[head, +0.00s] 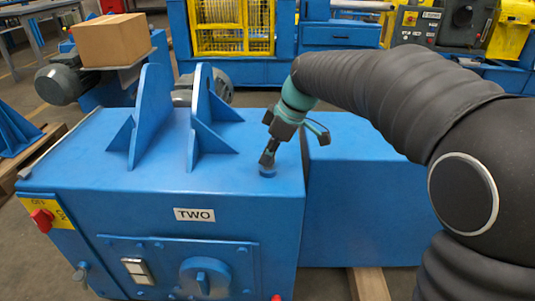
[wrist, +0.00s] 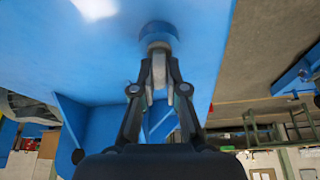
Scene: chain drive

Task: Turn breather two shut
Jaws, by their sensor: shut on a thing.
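Breather two is a small blue cap (head: 267,171) on top of the blue housing (head: 115,180) that carries the "TWO" label (head: 194,215). It stands near the housing's right edge. My gripper (head: 267,158) points down onto it from above, and its fingers are closed around the breather's top. In the wrist view the blue base of the breather (wrist: 158,35) shows just beyond the fingertips (wrist: 159,62), with a pale grey part between them. The fingertips cover part of the breather, so its exact turn cannot be told.
Two upright blue brackets (head: 152,110) stand on the housing left of my gripper. A lower blue box (head: 365,200) adjoins on the right. A red switch (head: 42,220) and a round blue knob (head: 205,277) are on the front. A cardboard box (head: 112,40) sits behind.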

